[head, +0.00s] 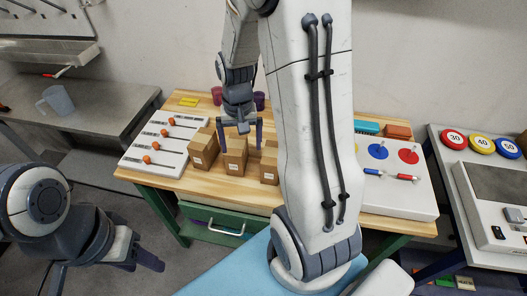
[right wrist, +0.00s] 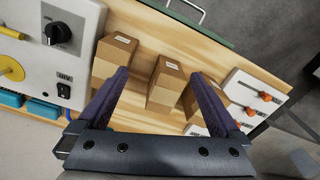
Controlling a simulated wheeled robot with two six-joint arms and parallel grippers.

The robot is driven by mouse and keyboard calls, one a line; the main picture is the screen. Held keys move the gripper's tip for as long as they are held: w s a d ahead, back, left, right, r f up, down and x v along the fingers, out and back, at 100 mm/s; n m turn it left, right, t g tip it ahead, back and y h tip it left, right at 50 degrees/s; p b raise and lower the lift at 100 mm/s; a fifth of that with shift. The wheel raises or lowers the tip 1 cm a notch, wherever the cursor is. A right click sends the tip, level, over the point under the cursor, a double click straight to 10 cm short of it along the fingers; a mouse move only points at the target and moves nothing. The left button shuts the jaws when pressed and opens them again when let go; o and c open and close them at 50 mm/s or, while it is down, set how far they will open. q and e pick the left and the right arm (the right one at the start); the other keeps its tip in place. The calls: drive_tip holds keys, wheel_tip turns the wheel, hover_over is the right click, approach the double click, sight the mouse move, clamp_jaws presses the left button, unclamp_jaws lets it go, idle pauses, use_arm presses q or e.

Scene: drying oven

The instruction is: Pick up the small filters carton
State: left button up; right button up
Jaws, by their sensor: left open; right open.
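Several brown cartons stand on the wooden table: a left one (head: 203,150), a middle one (head: 234,158) and a right one (head: 268,170). Their white labels are too small to read, so I cannot tell which is the filters carton. My right gripper (head: 240,146) is open and points down at the middle carton. In the right wrist view the open right gripper (right wrist: 160,74) has the middle carton (right wrist: 166,84) showing between its fingers, with other cartons to the left (right wrist: 115,57) and right (right wrist: 203,96). My left gripper (head: 145,262) is open and empty, low at the left, away from the table.
A white panel with orange knobs (head: 146,158) lies left of the cartons. A white panel with blue and red discs (head: 408,190) is at the right. A yellow block (head: 189,102) and purple cups (head: 259,100) are behind. My right arm hides part of the table.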

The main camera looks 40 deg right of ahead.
sight(272, 160)
drive_tip(key=d+f+m, duration=0.1)
drive_tip(key=d, duration=0.2)
drive_tip(key=d+f+m, duration=0.1)
drive_tip(key=d, duration=0.2)
drive_tip(key=d+f+m, duration=0.1)
drive_tip(key=d, duration=0.2)
drive_tip(key=shift+s+f, duration=0.1)
drive_tip(key=shift+s, duration=0.3)
drive_tip(key=shift+m, duration=0.4)
drive_tip(key=f, duration=0.3)
drive_tip(key=f+p, duration=0.1)
drive_tip(key=shift+s+d+f, duration=0.15)
drive_tip(key=shift+d+f, duration=0.1)
drive_tip(key=shift+d, duration=0.1)
drive_tip(key=shift+f, duration=0.55)
drive_tip(key=f, duration=0.1)
drive_tip(key=f+p, duration=0.1)
drive_tip(key=f, duration=0.2)
drive_tip(key=shift+s+p, duration=0.35)
drive_tip(key=shift+f, duration=0.5)
drive_tip(key=c, duration=1.5)
drive_tip(key=shift+w+r, duration=0.1)
drive_tip(key=shift+r, duration=0.05)
